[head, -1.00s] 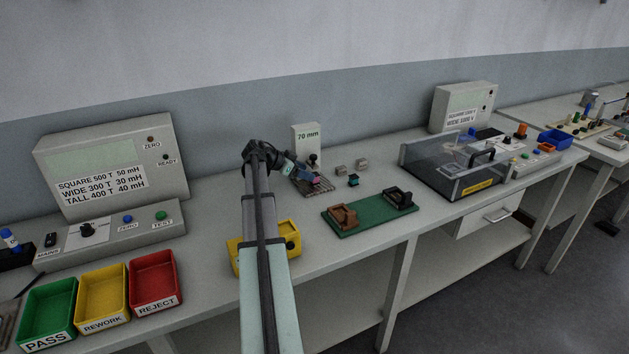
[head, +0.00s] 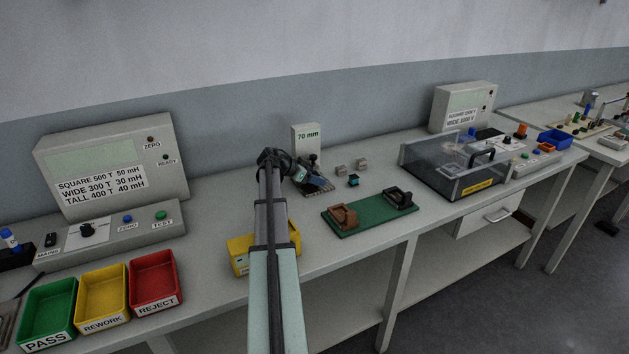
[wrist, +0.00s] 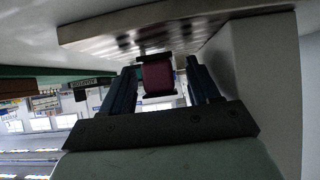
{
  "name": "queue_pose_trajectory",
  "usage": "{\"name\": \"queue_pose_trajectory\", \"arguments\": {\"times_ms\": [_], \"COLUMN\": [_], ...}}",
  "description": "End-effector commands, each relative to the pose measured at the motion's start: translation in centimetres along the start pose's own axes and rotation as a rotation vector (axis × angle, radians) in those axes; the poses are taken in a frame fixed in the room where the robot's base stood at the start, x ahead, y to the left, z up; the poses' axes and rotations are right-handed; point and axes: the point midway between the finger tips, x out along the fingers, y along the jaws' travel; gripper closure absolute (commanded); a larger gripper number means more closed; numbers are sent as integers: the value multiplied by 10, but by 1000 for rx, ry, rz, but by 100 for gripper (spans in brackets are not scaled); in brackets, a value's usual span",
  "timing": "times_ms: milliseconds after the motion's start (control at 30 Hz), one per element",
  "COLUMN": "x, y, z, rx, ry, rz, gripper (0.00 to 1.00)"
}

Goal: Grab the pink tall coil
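The pink coil (wrist: 158,77), dark pink with black end flanges, shows in the wrist view between my gripper's two fingers. It is close to a ridged metal plate (wrist: 150,38). My gripper (wrist: 163,88) is open around the coil, with a clear gap beside the right finger; the left finger looks close to it, and I cannot tell whether they touch. In the head view my gripper (head: 319,184) is low over the plate in front of the 70 mm block (head: 306,144). The coil is hidden there.
A teal coil (head: 353,181) and two small grey blocks (head: 350,166) stand right of the gripper. A green board (head: 372,217) with brown and black holders lies in front. A yellow bin (head: 240,257) is under my arm. The 70 mm block stands close behind.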

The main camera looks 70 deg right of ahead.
Motion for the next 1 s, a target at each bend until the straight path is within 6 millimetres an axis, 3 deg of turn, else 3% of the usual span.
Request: {"name": "queue_pose_trajectory", "arguments": {"times_ms": [67, 533, 833, 1000], "x": [0, 0, -4, -24], "y": [0, 0, 0, 0], "z": [0, 0, -1, -4], "rx": [0, 0, 0, 0], "ry": [0, 0, 0, 1], "rz": [0, 0, 0, -2], "gripper": [48, 92, 92, 92]}}
